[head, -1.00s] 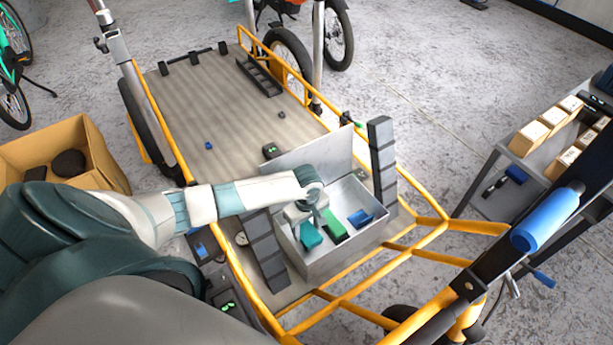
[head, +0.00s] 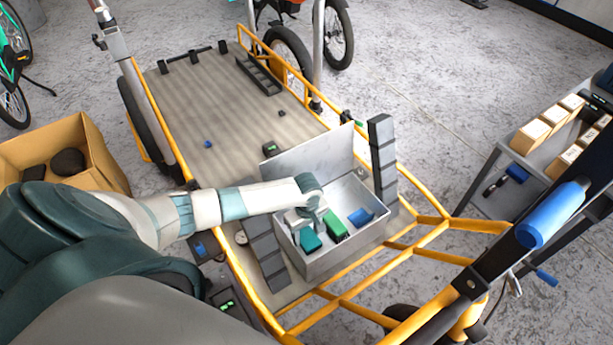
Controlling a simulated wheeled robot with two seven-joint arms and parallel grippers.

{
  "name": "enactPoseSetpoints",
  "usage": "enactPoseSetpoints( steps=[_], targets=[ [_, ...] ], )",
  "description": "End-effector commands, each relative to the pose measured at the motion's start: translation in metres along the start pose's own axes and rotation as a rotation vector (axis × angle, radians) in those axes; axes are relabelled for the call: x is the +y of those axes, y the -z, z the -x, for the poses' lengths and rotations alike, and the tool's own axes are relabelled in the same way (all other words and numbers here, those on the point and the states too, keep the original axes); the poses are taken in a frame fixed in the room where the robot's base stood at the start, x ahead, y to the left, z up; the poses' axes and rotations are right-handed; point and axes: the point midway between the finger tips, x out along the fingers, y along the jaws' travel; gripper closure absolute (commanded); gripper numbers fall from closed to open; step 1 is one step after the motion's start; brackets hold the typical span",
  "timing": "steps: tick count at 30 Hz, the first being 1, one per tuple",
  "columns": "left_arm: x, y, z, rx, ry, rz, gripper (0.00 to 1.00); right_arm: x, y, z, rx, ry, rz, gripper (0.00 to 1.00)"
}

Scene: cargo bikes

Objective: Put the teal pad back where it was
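The teal pad (head: 311,240) lies in the left part of the open grey metal box (head: 322,264), on the cargo bike's bed. A green block (head: 336,227) and a blue piece (head: 361,217) lie to its right in the same box. My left gripper (head: 314,222) reaches down into the box, right by the teal pad and the green block. Its fingertips are too small and partly hidden, so I cannot tell whether it grips the pad. My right gripper is not in view.
The box lid (head: 315,158) stands open at the back. Dark ridged strips (head: 381,160) flank the box. A cardboard box (head: 102,165) stands at left, a shelf with wooden blocks (head: 530,136) at right. The rear of the bed (head: 225,105) is mostly clear.

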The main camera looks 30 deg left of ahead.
Motion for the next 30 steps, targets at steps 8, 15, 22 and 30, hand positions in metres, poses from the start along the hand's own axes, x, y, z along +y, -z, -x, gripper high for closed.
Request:
enactPoseSetpoints(
  steps=[8,15,22,30],
  targets=[
    [0.0,0.0,0.0,0.0,0.0,0.0,0.34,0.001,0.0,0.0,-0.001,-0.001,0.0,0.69],
    [0.0,0.0,0.005,0.0,0.0,0.001,0.34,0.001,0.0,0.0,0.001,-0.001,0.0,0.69],
    [0.001,0.0,0.032,-0.001,-0.002,0.0,0.34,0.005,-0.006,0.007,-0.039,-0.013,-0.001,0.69],
    [0.001,0.0,0.08,-0.001,-0.002,0.0,0.34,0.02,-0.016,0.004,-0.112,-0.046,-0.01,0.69]
  ],
)
